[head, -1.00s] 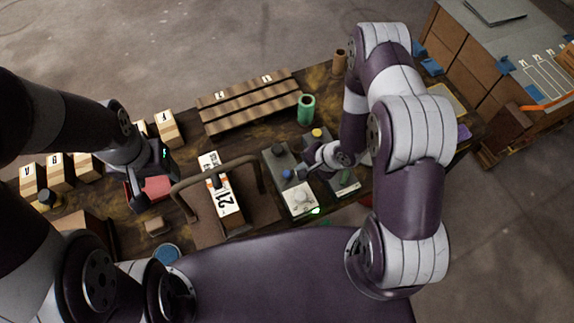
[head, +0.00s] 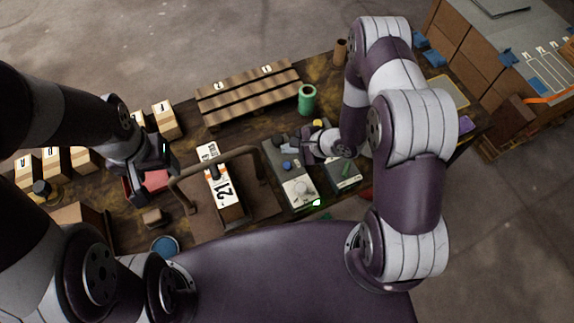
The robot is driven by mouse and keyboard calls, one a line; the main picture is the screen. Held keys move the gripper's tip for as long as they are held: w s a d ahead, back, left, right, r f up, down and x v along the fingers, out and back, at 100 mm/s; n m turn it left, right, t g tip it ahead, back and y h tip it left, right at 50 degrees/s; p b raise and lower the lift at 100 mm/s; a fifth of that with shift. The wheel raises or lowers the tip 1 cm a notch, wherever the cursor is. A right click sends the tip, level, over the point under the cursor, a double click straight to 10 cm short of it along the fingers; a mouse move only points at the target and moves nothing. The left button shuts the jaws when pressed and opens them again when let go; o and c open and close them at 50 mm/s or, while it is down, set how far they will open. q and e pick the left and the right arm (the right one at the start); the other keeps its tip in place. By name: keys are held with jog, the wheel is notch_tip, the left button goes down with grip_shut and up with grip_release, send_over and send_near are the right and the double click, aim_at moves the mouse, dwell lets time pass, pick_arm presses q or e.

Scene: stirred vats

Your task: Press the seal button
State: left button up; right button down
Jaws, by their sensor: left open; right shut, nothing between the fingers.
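A grey control panel (head: 272,171) stands on the table right of the middle. It carries a dark knob (head: 278,153), a blue button (head: 287,166) and a white plate with a pale round button (head: 298,187). A green light (head: 316,202) glows at its near corner. I cannot read which button is the seal button. My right gripper (head: 306,148) is shut and empty, just right of the dark knob and blue button; contact cannot be told. My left gripper (head: 151,176) is open and empty above a red block (head: 154,181) at the left.
A slatted rack (head: 248,93) and green cylinder (head: 307,98) stand behind. A grey box (head: 344,176) and a yellow knob (head: 318,124) flank my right gripper. Several labelled boxes (head: 165,120) stand left.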

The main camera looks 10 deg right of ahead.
jog(key=b, duration=0.5)
send_over(290, 166)
notch_tip(290, 166, down, 6)
jog(key=shift+f, duration=0.45)
jog(key=shift+f, duration=0.1)
dwell(1.2)
jog(key=shift+f+b, duration=0.3)
jog(key=shift+f+b, duration=0.35)
jog(key=shift+f, duration=0.25)
dwell(0.6)
dwell(0.3)
jog(key=shift+r+p, duration=1.05)
jog(key=shift+p, duration=0.05)
